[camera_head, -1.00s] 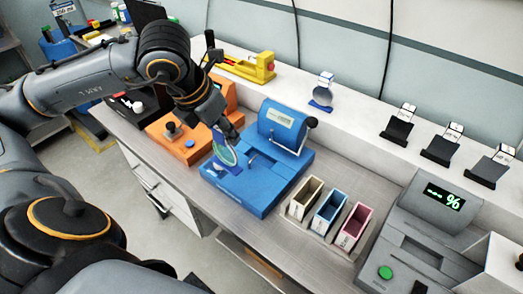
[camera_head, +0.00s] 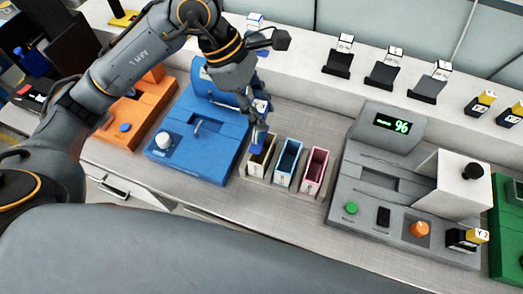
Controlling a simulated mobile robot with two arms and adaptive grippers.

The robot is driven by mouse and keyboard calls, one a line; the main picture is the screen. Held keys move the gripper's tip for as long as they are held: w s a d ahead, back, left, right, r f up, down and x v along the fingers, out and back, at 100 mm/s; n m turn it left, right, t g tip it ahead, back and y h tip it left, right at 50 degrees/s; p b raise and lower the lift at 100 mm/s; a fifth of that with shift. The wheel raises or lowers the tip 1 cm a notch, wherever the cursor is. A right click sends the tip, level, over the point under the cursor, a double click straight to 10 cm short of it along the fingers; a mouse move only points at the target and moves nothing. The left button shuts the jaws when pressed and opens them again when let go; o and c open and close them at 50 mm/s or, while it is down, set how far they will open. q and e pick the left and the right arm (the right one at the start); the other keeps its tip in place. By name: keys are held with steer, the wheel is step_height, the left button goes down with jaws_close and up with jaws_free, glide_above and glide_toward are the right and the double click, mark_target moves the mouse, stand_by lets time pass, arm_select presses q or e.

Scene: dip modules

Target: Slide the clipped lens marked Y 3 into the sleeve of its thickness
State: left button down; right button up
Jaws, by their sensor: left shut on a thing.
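My left gripper (camera_head: 252,103) is shut on a clipped lens with a blue holder (camera_head: 259,137). It holds the lens upright, pointing down, right at the cream-yellow sleeve (camera_head: 256,169). I cannot tell whether the lens edge is inside the sleeve mouth or just above it. The lens's marking is not readable here. Beside that sleeve stand the blue sleeve (camera_head: 287,164) and the pink sleeve (camera_head: 315,172), both open at the top. My right gripper is not in view.
A blue machine (camera_head: 198,145) stands left of the sleeves, and an orange one (camera_head: 130,112) further left. A grey machine with a % display (camera_head: 393,124) is at right. Several black stands line the back ledge. A tag reading Y 2 (camera_head: 480,236) is at lower right.

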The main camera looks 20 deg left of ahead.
mark_target(261, 136)
arm_select(q)
steer(key=shift+d+f+m, duration=0.1)
steer(key=shift+d+m, duration=0.2)
step_height(261, 136, down, 6)
steer(key=shift+r+p, duration=0.25)
steer(key=shift+p, duration=0.5)
step_height(261, 136, down, 4)
steer(key=shift+f+p, duration=0.15)
steer(key=shift+p, duration=0.35)
steer(key=shift+f, duration=0.1)
steer(key=c, duration=0.9)
jaws_free()
steer(key=shift+c, duration=0.2)
